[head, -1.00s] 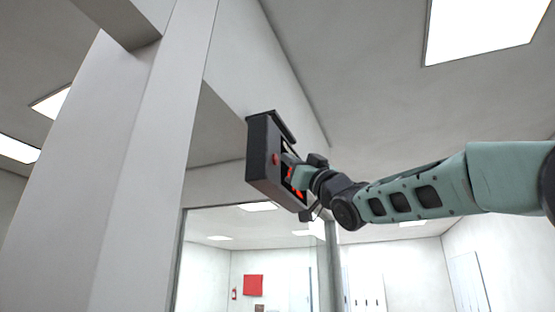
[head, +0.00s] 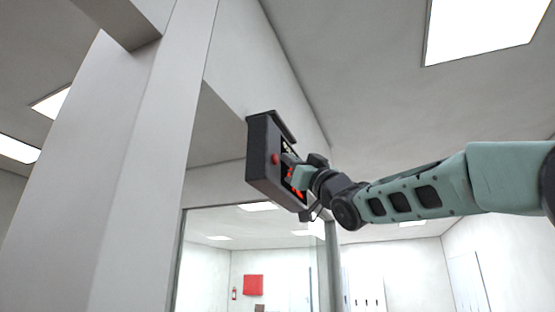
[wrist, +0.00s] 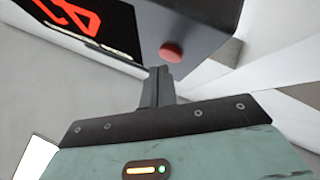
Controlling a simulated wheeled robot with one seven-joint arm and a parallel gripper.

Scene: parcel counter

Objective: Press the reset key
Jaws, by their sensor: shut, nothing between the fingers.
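A dark box (head: 262,176) with red lit figures on its front is mounted high on the white wall. A round red key (head: 276,159) sits on the box's side face and also shows in the wrist view (wrist: 172,52). My gripper (head: 288,159) is at the box, its green hand covering part of the lit front in the head view. In the wrist view its fingers (wrist: 160,72) are shut and empty, with their tips just below the red key. I cannot tell whether they touch it.
A white pillar (head: 150,160) stands left of the box. A glass partition (head: 250,255) is below it. A red panel (head: 253,284) hangs on the far wall. The space right of the box, around my arm, is open.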

